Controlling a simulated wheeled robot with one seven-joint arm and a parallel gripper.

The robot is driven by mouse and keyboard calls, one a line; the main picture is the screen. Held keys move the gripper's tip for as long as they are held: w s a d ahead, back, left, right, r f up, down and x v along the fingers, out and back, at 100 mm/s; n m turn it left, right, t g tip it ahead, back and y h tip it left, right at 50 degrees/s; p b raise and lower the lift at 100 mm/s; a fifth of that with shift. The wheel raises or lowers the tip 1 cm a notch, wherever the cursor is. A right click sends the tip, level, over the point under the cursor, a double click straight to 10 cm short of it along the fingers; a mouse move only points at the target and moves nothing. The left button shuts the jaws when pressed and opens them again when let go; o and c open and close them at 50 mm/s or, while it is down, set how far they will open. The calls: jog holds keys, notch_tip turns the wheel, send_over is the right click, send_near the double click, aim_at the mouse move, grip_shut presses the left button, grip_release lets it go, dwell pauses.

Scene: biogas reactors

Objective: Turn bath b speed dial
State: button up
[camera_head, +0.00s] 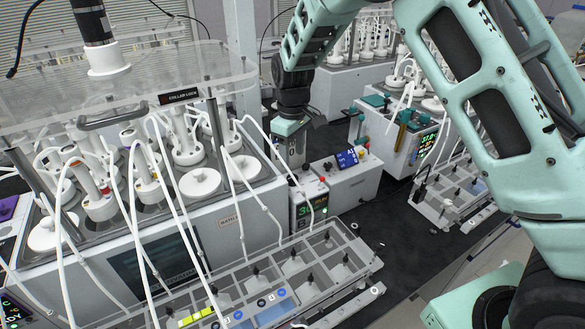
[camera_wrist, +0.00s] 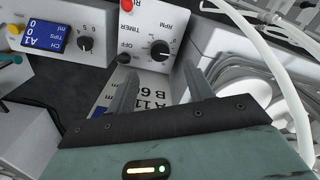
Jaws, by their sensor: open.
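In the wrist view, a black round knob (camera_wrist: 160,50) sits on a white panel with a dial scale and the upside-down word RPM. This looks like the speed dial; whether it belongs to bath b I cannot read. My gripper (camera_wrist: 160,70) is open, its two fingers pointing at the panel with the knob just past the gap between their tips. I cannot tell whether they touch anything. In the head view my gripper (camera_head: 293,150) hangs beside a reactor bath (camera_head: 235,222), whose front label starts with BATH. The knob is not visible there.
An OFF/ON switch (camera_wrist: 124,58) and a red light (camera_wrist: 127,5) are near the knob. A box with a blue display (camera_head: 347,158) stands right of the gripper. White tubes (camera_head: 262,150) hang close by on the left. A rack (camera_head: 300,280) lies in front.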

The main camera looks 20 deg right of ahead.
aim_at(293, 177)
notch_tip(293, 177, down, 7)
jog(key=shift+f+p, duration=0.2)
jog(key=shift+p, duration=0.9)
jog(key=c, duration=1)
